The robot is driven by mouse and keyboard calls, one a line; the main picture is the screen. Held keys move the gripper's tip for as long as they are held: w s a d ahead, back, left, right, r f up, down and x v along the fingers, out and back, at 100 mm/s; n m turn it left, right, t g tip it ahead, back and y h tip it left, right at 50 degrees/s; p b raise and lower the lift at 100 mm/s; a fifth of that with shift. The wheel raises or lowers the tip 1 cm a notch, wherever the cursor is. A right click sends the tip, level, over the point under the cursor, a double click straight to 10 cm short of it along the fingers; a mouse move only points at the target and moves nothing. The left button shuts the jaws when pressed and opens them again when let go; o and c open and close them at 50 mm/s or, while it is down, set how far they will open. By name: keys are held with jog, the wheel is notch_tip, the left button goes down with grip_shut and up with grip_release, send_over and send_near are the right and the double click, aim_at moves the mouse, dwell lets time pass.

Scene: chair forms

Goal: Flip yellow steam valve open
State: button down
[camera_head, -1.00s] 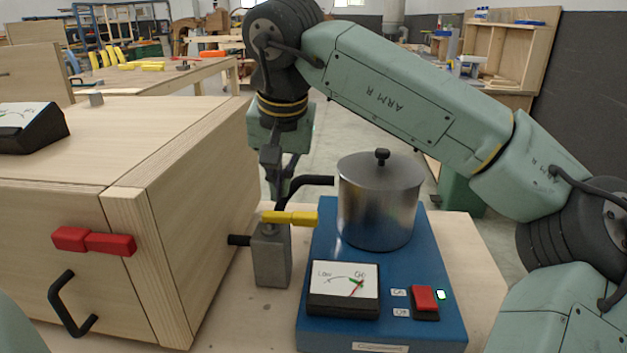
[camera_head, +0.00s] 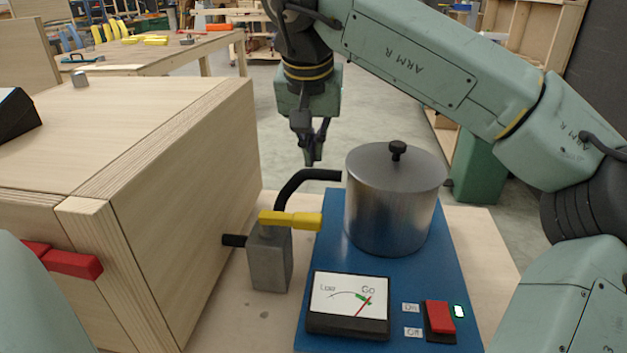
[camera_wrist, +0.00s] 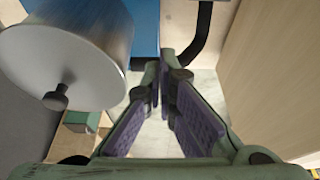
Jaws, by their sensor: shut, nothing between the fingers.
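The yellow steam valve handle (camera_head: 290,220) lies across the top of a grey metal valve block (camera_head: 269,262) on the wooden table, pointing left to right. A black hose (camera_head: 304,181) curves from the block up to the steel pot (camera_head: 394,205). My gripper (camera_head: 313,163) hangs above and behind the hose, left of the pot lid, pointing down and apart from the handle. In the wrist view my gripper (camera_wrist: 165,90) shows its fingers meeting near the tips, with nothing between them. The hose (camera_wrist: 199,40) and pot (camera_wrist: 70,55) show there; the yellow handle does not.
A red switch (camera_head: 439,317) sits beside a lit green lamp. A large wooden box (camera_head: 190,190) with a red handle (camera_head: 70,262) stands close at the left.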

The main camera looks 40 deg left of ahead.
aim_at(290, 220)
notch_tip(290, 220, down, 9)
jog(key=p, duration=0.3)
jog(key=shift+s+d, duration=0.25)
jog(key=shift+s, duration=0.05)
jog(key=shift+d+f, duration=0.1)
jog(key=shift+d, duration=0.05)
dwell(0.3)
